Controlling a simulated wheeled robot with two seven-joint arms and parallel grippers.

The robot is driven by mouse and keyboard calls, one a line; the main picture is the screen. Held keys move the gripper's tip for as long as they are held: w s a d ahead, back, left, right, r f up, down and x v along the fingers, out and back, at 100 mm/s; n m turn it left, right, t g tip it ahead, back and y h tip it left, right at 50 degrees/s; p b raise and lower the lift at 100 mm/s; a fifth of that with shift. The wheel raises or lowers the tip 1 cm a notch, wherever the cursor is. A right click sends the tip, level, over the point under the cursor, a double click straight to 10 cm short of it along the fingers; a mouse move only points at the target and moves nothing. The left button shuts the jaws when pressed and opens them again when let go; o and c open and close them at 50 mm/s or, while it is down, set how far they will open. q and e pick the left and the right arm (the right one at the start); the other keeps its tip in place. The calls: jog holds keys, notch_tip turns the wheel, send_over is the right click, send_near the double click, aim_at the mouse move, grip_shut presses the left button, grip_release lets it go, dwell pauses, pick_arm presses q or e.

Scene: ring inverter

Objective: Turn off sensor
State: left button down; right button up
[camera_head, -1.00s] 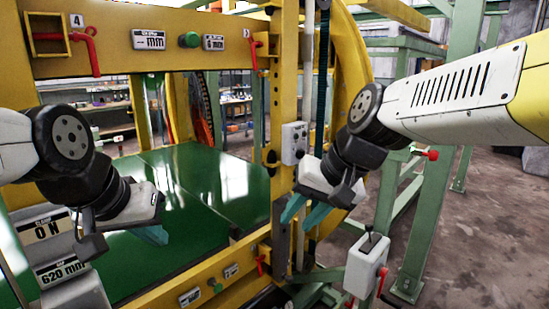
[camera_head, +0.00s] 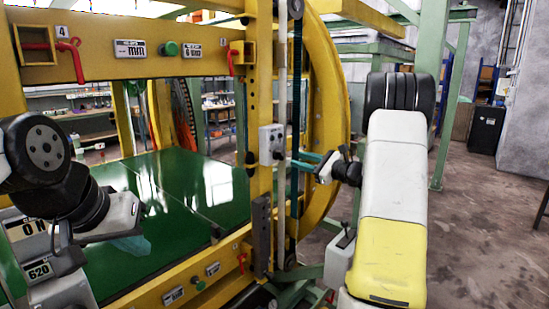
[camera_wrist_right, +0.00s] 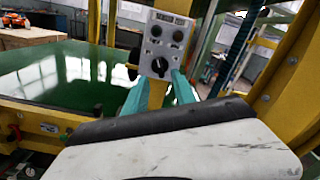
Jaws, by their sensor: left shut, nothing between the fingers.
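A grey control box (camera_head: 271,145) is fixed to the yellow upright post of the machine. In the right wrist view its face (camera_wrist_right: 151,45) has two round dark elements above a black rotary knob (camera_wrist_right: 160,67). My right gripper (camera_head: 299,159) points left at the box. In the right wrist view its teal fingers (camera_wrist_right: 161,82) are spread, with the knob just ahead between the tips. I cannot tell whether they touch it. My left gripper (camera_head: 132,245) is shut and empty, low over the green machine bed at the left.
The yellow frame (camera_head: 110,65) carries labelled displays, a green button (camera_head: 169,49) and red handles. A vertical rod (camera_head: 282,80) and a yellow ring (camera_head: 335,90) stand beside the post. Concrete floor is free at the right.

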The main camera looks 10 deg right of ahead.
aim_at(282, 155)
jog(key=x, duration=0.7)
jog(key=shift+w+a, duration=0.15)
jog(key=shift+a, duration=0.05)
grip_shut()
